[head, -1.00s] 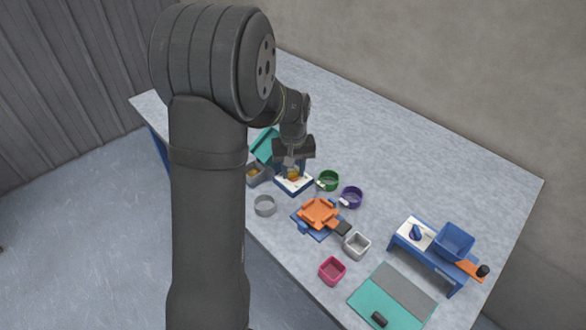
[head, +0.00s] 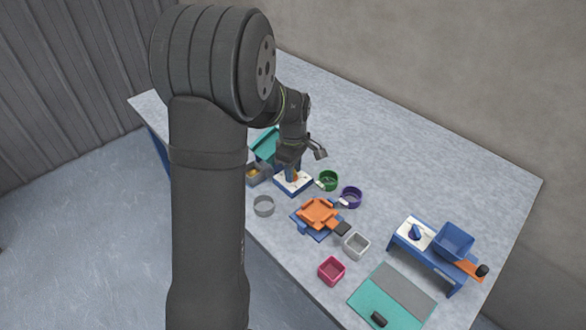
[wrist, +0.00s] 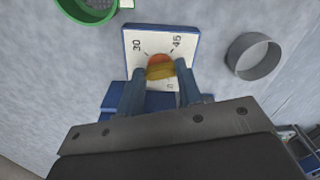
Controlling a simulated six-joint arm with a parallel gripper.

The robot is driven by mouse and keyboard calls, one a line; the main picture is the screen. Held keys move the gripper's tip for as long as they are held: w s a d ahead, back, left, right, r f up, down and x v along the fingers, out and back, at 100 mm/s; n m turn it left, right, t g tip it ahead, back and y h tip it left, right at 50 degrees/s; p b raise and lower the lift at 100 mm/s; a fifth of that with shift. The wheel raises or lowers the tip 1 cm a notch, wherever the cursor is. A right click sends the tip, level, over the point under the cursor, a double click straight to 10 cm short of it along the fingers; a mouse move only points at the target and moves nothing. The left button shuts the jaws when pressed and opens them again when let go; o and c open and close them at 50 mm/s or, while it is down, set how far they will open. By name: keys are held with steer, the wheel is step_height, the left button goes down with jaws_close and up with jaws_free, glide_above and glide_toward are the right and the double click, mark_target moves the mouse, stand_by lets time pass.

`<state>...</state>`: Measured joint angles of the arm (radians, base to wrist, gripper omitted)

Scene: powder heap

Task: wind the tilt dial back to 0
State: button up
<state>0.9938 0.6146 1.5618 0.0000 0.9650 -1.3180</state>
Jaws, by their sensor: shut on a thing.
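The tilt dial's white plate (wrist: 134,62) with blue edges shows in the wrist view, with the marks 30 and 45 on its far side. A smaller mark near the gripper is too small to read surely. The round orange and yellow knob (wrist: 160,62) sits in its middle. My gripper (wrist: 160,77) has its two blue fingers on either side of the knob and is shut on it. In the head view my gripper (head: 291,172) stands over the dial plate (head: 297,188) and hides most of the knob. I cannot tell the dial's reading.
A green cup (head: 328,181) and a purple cup (head: 351,197) stand close on the right. A grey ring (head: 264,206) stands at the front left. An orange tray (head: 318,212) lies in front.

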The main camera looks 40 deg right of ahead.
steer(key=shift+n, duration=1.2)
steer(key=o, duration=1)
step_height(320, 180, up, 17)
steer(key=shift+r, duration=0.2)
